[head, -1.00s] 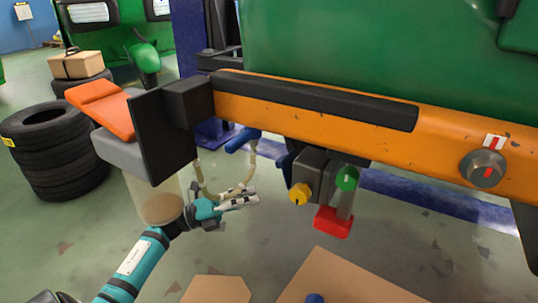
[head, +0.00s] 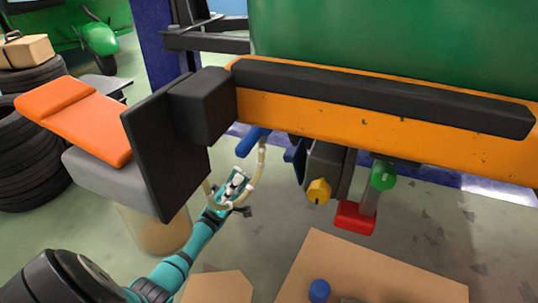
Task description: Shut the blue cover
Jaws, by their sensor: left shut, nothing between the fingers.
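A small blue flap (head: 295,152) hangs on the left side of a dark box (head: 325,168) under the orange beam; it looks like the blue cover, partly hidden in shadow. I cannot tell for sure how far open it is. A second blue piece (head: 253,138) with a pale hose sits further left under the beam. My left gripper (head: 240,186) is shut and empty, below this second piece and left of the flap, pointing up; I see no contact with the flap. The pale hose passes close to its fingers. My right gripper is out of view.
A yellow knob (head: 319,191), green knob (head: 383,176) and red handle (head: 356,217) hang right of the flap. The orange beam (head: 420,135) with its black bumper is above. A black plate (head: 165,150) and orange pad (head: 75,115) stand left. Cardboard (head: 360,275) lies below.

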